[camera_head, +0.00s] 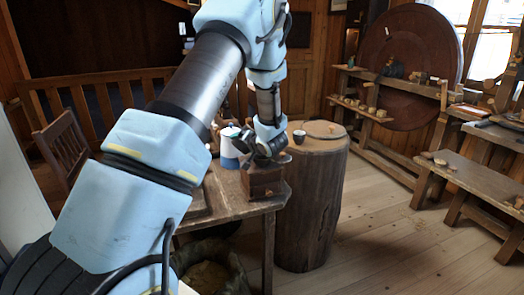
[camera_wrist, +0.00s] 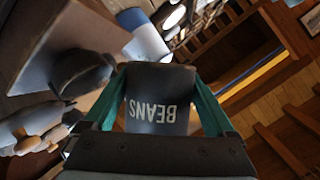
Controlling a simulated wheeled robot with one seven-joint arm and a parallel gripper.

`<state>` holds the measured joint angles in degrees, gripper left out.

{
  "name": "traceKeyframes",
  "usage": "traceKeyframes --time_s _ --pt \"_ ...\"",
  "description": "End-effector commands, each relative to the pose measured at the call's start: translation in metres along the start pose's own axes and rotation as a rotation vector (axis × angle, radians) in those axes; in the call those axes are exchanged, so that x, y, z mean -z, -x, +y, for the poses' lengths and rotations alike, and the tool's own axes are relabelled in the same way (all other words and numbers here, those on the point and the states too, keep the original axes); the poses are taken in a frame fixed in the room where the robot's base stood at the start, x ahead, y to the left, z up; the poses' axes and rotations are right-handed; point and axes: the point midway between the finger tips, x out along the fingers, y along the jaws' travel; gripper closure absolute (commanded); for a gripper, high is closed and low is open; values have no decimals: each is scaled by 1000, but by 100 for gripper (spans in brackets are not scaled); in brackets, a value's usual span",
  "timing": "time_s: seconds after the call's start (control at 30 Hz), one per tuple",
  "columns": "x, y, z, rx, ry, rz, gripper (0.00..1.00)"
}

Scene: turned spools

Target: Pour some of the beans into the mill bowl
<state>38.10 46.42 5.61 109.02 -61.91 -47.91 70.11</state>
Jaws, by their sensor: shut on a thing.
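My gripper (camera_wrist: 160,112) is shut on a dark grey cup (camera_wrist: 158,85), with a teal finger on each side. The cup bears the white word BEANS, upside down in the wrist view. Its contents do not show. The wooden mill (camera_head: 263,183) stands at the table's right corner in the head view, below my gripper (camera_head: 282,150). The mill's dark bowl (camera_wrist: 85,74) shows left of the cup in the wrist view, and the cup is apart from it.
A blue and white container (camera_head: 230,148) stands on the table (camera_head: 240,205) behind the mill. A large wooden stump (camera_head: 312,205) stands just right of the table. A sack (camera_head: 208,275) sits below the table. Wooden benches (camera_head: 470,175) stand far right, with open floor between.

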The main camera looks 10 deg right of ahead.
Motion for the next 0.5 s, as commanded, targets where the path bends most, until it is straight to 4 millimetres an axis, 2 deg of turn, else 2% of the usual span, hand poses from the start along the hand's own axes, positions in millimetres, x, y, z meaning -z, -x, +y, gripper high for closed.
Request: traceKeyframes --time_s 0.5 --pt "-4 -3 4 96 -233 -57 73"
